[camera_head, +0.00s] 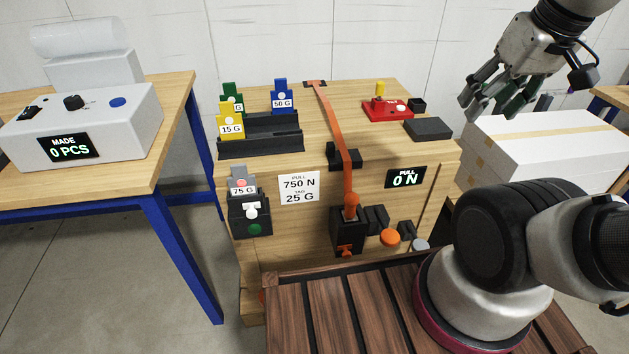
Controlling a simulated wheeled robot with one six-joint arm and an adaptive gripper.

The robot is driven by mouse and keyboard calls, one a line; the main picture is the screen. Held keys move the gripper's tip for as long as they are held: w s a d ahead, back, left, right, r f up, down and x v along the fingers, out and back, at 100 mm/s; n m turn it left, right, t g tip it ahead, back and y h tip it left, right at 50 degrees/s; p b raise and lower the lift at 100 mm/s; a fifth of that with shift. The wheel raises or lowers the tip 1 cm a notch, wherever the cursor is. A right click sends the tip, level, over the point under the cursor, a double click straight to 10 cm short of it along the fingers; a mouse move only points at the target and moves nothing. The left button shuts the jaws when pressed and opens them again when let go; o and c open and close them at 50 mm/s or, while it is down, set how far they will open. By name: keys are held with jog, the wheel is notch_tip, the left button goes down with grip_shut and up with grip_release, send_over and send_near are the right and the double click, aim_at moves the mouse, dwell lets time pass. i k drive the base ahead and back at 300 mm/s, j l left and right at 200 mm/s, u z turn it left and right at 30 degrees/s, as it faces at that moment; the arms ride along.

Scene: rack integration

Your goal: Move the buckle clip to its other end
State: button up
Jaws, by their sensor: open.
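An orange strap (329,115) runs over the top of a wooden block and down its front face. A black piece (345,157) sits under or around the strap at the front top edge. Lower down, the strap meets a black housing (347,231) with an orange knob on top and an orange part at its base. A red fixture (388,110) with a yellow post stands at the top right. I cannot tell which of these parts is the buckle clip. My gripper (481,101) is open and empty, raised at the upper right, clear of the block.
Coloured weight tags stand in and near a black rack (260,138) on the wooden block (360,103). A display (406,177) reads 0 N. A white box (545,150) lies below my gripper. A counter machine (85,128) is on the left table.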

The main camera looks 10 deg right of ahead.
aim_at(347, 254)
jog(key=k+j, duration=0.1)
jog(key=k+l+u, duration=0.1)
jog(key=l+u, duration=0.15)
jog(key=u, duration=0.15)
jog(key=k+l+u, duration=0.1)
jog(key=l+u, duration=0.15)
jog(key=u, duration=0.15)
jog(key=k+l+u, duration=0.15)
jog(key=u, duration=0.25)
jog(key=k+l, duration=0.1)
jog(key=k+z, duration=0.15)
jog(key=z, duration=0.15)
jog(key=k+z, duration=0.3)
jog(key=i+l, duration=0.05)
jog(key=i, duration=0.1)
